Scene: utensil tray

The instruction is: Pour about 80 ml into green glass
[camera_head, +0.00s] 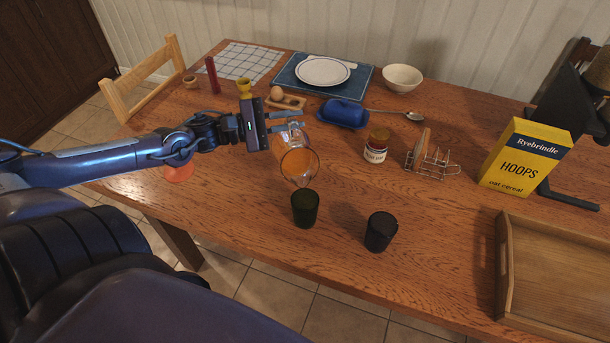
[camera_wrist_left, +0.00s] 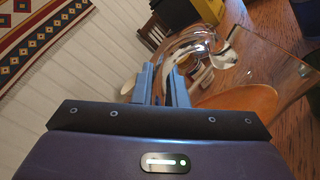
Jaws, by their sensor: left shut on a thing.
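A clear glass jug (camera_head: 299,163) with orange liquid is tilted over the table, its mouth towards the dark green glass (camera_head: 305,208). The jug's rim is just above and behind that glass; I cannot make out a stream between them. The green glass stands upright, and its contents are too dark to tell. My left gripper (camera_head: 290,127) is shut on the jug's handle side. In the left wrist view the gripper fingers (camera_wrist_left: 167,84) meet at the clear handle, and the orange liquid (camera_wrist_left: 240,100) lies slanted in the jug. My right gripper is not in view.
A dark grey glass (camera_head: 380,232) stands right of the green one. A jam jar (camera_head: 376,146), toast rack (camera_head: 432,162), blue butter dish (camera_head: 343,114) and cereal box (camera_head: 525,157) stand behind. A wooden tray (camera_head: 504,262) is at right. The front table edge is near both glasses.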

